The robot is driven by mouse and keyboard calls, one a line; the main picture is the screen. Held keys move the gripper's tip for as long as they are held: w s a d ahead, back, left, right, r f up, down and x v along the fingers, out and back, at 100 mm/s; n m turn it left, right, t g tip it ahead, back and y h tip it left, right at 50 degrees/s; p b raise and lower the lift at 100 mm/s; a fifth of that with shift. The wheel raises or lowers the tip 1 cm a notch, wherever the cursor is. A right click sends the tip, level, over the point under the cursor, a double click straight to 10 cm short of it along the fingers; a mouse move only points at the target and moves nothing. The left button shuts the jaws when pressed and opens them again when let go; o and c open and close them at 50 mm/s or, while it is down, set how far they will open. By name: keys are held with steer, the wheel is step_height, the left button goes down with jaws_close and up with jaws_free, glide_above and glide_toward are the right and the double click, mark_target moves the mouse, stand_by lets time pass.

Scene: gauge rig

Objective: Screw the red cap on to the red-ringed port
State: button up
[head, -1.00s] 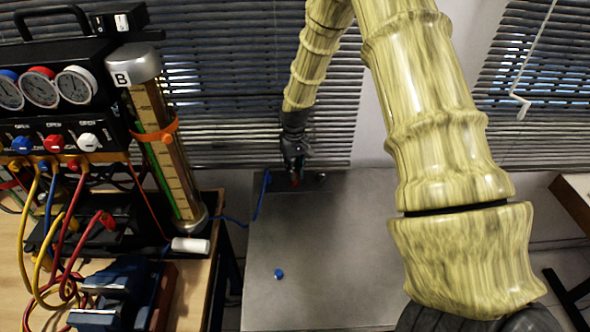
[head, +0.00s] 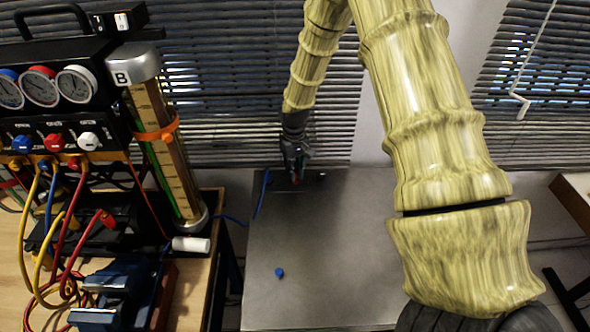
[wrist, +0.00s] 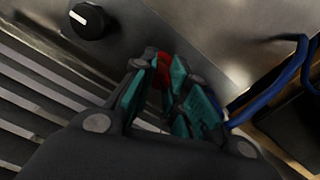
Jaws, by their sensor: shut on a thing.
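My gripper (head: 295,177) is at the far end of the grey table, low beside a dark panel at its back edge. In the wrist view my gripper (wrist: 168,92) has its teal-padded fingers shut on a red cap (wrist: 162,68), which shows partly between the fingertips. The red cap is a small red spot in the head view (head: 295,182). The fingers hide much of it, and I cannot tell whether it touches a port. I cannot make out a red-ringed port. A blue cap (head: 279,272) lies loose on the table.
A black knob with a white mark (wrist: 90,20) sits on the metal surface near the gripper. A blue cable (head: 262,195) runs left of it. The gauge unit (head: 50,90), tube B (head: 160,140) and a blue vise (head: 120,285) stand left. The grey table's middle (head: 320,240) is clear.

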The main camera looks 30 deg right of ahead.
steer(key=shift+f+b, duration=0.35)
steer(key=shift+f, duration=0.6)
stand_by(1.1)
steer(key=shift+r+m+p, duration=0.1)
steer(key=shift+m+p, duration=0.25)
steer(key=shift+m, duration=0.75)
steer(key=m, duration=0.3)
steer(key=shift+m+p, duration=0.55)
steer(key=shift+m, duration=0.55)
steer(key=m, duration=0.3)
